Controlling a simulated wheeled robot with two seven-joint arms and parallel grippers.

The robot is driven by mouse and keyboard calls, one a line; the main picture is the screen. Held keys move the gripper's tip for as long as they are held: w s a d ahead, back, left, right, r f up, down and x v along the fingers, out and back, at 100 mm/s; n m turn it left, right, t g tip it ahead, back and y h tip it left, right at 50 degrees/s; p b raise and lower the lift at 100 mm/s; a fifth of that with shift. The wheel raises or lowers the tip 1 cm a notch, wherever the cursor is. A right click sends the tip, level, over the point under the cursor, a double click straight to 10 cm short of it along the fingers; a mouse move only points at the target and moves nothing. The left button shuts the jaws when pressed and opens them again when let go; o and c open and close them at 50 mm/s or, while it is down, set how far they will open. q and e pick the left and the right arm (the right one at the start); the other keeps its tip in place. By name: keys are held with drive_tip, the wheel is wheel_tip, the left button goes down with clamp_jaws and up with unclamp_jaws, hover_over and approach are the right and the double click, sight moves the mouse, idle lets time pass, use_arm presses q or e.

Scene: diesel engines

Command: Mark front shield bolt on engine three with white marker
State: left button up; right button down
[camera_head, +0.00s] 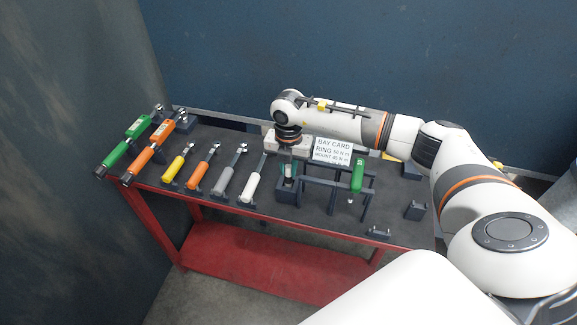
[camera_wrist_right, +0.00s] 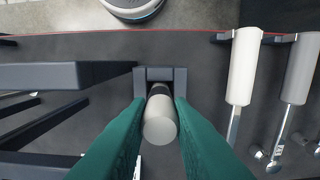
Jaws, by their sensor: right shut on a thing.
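The white marker (camera_wrist_right: 160,128) shows in the right wrist view as a pale cylinder with a dark lower end, standing in a dark holder (camera_wrist_right: 178,78). My right gripper (camera_head: 287,170) points down over this holder on the red table and is shut on the marker, with one green finger on each side. In the head view the arm and fingers mostly hide the marker. No engine and no shield bolt show in either view. My left gripper is not in view.
The red table (camera_head: 180,244) has a dark top. Green (camera_head: 127,145) and orange torque wrenches and several ratchets, including a white one (camera_head: 253,183), lie left of the gripper. A dark rack with a green-handled tool (camera_head: 357,175) stands right. A bay card (camera_head: 332,151) stands behind.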

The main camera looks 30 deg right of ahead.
drive_tip(key=shift+r+p, duration=3.1)
drive_tip(key=shift+r, duration=1.45)
drive_tip(key=shift+f, duration=0.1)
